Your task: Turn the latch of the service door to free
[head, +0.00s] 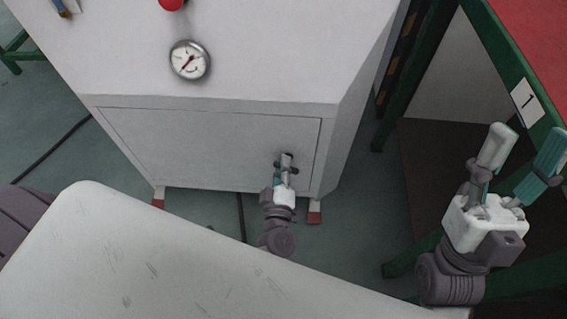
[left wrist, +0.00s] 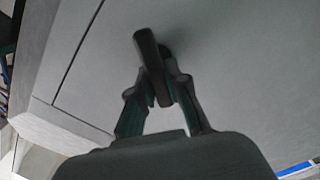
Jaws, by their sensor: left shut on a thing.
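The service door (head: 200,145) is a closed-looking grey panel on the front of the white generator cabinet. Its latch (head: 289,155) is a small dark handle near the right edge of the door, mostly hidden by my left gripper (head: 286,166). In the left wrist view the latch (left wrist: 148,55) is a dark bar, slightly tilted from upright. The left fingers (left wrist: 160,92) are closed on its lower part, one on each side. My right gripper (head: 524,150) is open and empty, off to the right of the cabinet.
A round gauge (head: 190,60) and a red knob (head: 172,4) are above the door. A green-framed table with a red top (head: 530,40) stands at the right, close to my right gripper. Free floor (head: 365,230) shows between cabinet and table.

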